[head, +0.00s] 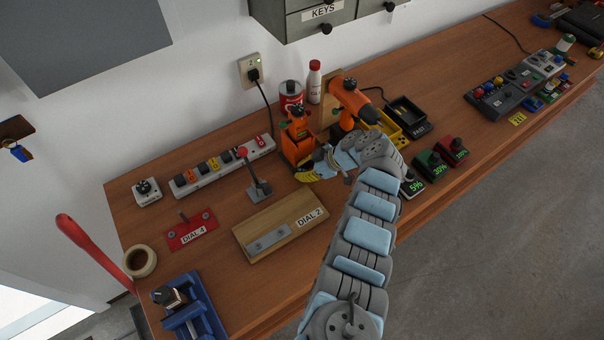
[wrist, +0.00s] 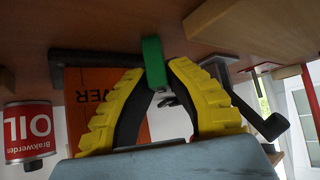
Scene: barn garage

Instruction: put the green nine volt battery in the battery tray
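My gripper (head: 306,176) has yellow-ribbed fingers and is low over the workbench, in front of the orange box. In the wrist view the fingertips (wrist: 154,68) close in on both sides of a small green block, the green nine volt battery (wrist: 153,60). Its contact with the bench is unclear, and I cannot make it out in the head view. A yellow tray (head: 396,136), perhaps the battery tray, lies behind and right of my gripper, partly hidden by the drill and my wrist.
The orange box (head: 292,150) and orange drill (head: 352,100) stand close behind my gripper. A red-handled lever (head: 258,188) and wooden DIAL 2 board (head: 290,222) lie left. Green (head: 428,163) and red (head: 452,149) packs sit right. Bare bench (head: 430,75) lies farther back right.

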